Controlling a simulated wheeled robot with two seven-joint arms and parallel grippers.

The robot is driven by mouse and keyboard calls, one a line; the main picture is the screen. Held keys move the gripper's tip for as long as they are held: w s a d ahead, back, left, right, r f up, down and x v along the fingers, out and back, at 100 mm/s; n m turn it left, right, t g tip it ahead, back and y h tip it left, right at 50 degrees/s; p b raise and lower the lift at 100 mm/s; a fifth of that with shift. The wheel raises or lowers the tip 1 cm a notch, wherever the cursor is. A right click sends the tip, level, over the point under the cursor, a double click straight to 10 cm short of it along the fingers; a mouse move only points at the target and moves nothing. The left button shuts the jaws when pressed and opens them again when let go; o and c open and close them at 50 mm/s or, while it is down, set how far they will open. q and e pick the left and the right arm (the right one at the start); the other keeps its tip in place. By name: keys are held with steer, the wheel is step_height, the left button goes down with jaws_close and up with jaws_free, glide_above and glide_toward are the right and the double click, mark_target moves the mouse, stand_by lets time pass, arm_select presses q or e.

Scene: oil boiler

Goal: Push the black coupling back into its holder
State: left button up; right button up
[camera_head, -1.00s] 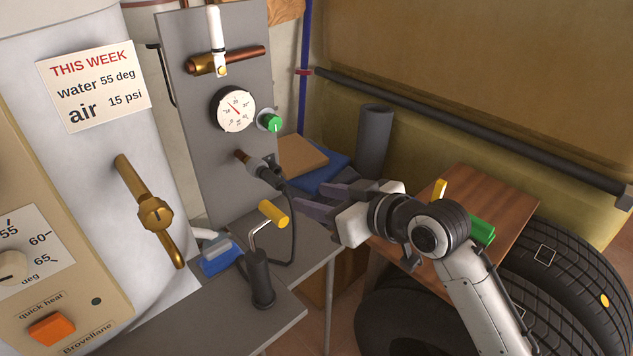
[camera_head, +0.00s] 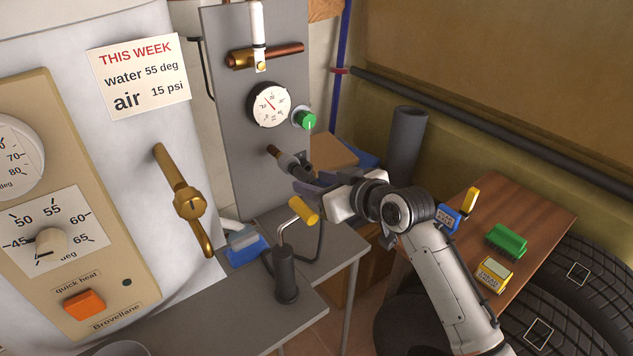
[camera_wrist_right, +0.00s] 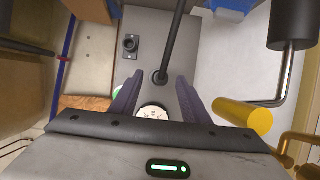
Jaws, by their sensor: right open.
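The black coupling (camera_head: 301,166) is at the end of a short copper pipe stub (camera_head: 274,151) on the grey upright panel, below the gauge. I cannot tell how far it sits in its holder. A black hose runs down from it. My right gripper (camera_head: 303,185) is just below and to the right of the coupling, with its purple-grey fingers partly overlapping in this view. In the right wrist view the fingers are apart. The round dark hose end (camera_wrist_right: 160,77) shows between the fingertips, with no visible grip on it. My left gripper is not in view.
The pump (camera_head: 286,275) with its yellow handle (camera_head: 303,210) stands close below my right gripper. A green knob (camera_head: 309,121) and gauge (camera_head: 270,106) are above. A brass valve (camera_head: 188,204) is left. A wooden table (camera_head: 525,220) and tyres are right.

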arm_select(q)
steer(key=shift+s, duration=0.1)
arm_select(e)
jaws_close()
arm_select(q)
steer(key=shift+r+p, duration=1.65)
arm_select(e)
steer(key=shift+s+d+r, duration=0.1)
steer(key=shift+s+d, duration=0.65)
steer(key=shift+s, duration=0.3)
steer(key=shift+s+d, duration=0.75)
steer(key=shift+s, duration=0.25)
arm_select(q)
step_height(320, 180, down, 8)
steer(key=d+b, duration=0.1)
steer(key=b, duration=0.9)
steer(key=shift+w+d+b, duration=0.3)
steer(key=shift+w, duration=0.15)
arm_select(e)
steer(key=w+d+f, duration=0.5)
steer(key=w+f, duration=0.2)
steer(key=f, duration=0.1)
steer(key=shift+w, duration=0.15)
